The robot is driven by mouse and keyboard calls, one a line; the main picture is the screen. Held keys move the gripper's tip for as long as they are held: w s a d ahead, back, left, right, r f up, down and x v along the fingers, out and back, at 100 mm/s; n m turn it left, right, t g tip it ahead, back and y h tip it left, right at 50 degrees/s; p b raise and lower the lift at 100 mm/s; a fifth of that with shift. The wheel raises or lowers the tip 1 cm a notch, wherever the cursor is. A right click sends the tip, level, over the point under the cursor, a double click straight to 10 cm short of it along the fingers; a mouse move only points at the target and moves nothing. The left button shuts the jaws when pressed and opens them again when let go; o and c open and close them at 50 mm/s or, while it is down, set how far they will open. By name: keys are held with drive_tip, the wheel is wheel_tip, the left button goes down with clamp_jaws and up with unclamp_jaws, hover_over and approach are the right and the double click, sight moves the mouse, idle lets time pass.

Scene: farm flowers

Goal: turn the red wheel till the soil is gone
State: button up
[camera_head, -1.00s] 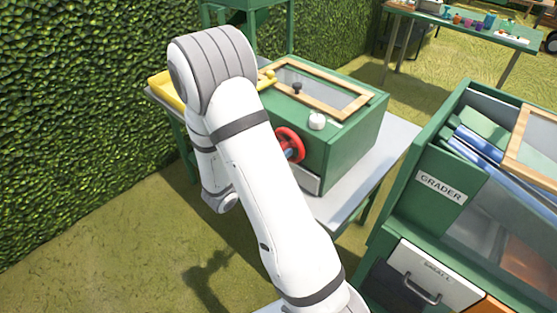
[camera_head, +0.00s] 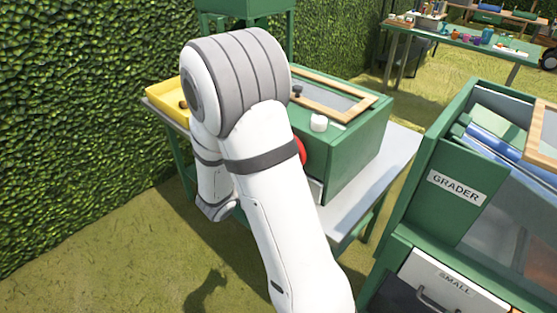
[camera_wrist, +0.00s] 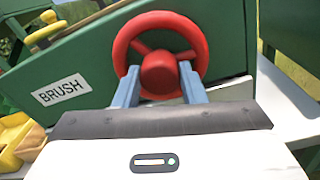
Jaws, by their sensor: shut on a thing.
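The red wheel (camera_wrist: 160,73) is on the front of the green brush box (camera_wrist: 216,30), which has a "BRUSH" label (camera_wrist: 61,89) in the wrist view. My gripper (camera_wrist: 158,82) has its two blue fingers on either side of the wheel's lower part and hub, shut on the wheel. In the head view my arm hides most of the wheel; only a red edge (camera_head: 302,151) shows. No soil can be made out.
A yellow tray (camera_head: 168,103) with brownish lumps sits at the box's left. The box stands on a grey table (camera_head: 375,180). A green grader (camera_head: 440,205) stands close on the right, a hedge (camera_head: 80,120) on the left. Grass lies between.

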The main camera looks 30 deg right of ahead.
drive_tip(key=shift+f, duration=0.15)
drive_tip(key=o, duration=1)
drive_tip(key=v, duration=0.8)
drive_tip(key=shift+w, duration=0.1)
